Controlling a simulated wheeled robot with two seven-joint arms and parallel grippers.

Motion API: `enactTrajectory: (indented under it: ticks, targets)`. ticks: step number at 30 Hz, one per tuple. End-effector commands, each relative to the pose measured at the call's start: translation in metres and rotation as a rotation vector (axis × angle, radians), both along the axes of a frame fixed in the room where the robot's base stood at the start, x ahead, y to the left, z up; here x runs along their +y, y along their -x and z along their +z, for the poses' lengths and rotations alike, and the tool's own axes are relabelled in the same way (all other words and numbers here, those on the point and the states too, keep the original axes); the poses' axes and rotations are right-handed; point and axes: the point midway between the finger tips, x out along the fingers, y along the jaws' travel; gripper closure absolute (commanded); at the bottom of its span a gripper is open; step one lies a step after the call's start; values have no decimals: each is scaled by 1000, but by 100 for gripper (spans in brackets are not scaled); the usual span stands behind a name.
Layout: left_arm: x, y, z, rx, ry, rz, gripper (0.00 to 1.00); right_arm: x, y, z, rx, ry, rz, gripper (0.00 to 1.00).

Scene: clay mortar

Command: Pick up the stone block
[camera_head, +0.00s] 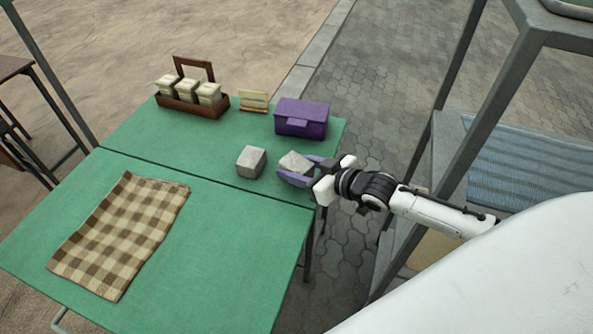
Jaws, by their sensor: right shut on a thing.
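One grey stone block (250,162) sits on the green table near the seam between the two table halves. A second grey stone block (296,162) is between the purple fingers of my right gripper (296,170), just to the right of the first block. The right gripper is shut on it, coming in from the right. I cannot tell whether the held block touches the table. My left gripper is not in view.
A purple box (301,118) stands behind the right gripper. A brown caddy with several jars (192,100) and a small wooden holder (254,102) stand at the back. A checkered cloth (120,235) lies front left. A metal shelf (470,130) stands at right.

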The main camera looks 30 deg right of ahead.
Motion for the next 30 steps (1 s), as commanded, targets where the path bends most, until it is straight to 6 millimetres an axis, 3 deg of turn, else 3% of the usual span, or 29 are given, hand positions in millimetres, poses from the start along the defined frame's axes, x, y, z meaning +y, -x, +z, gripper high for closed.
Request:
enactTrajectory:
  ticks: [2,21,30]
  targets:
    - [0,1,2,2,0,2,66,0,-1,17,-8,-1,1,92]
    - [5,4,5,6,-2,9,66,114,102,15,-3,-7,-3,92]
    - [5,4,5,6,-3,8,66,133,118,15,-4,-2,-1,92]
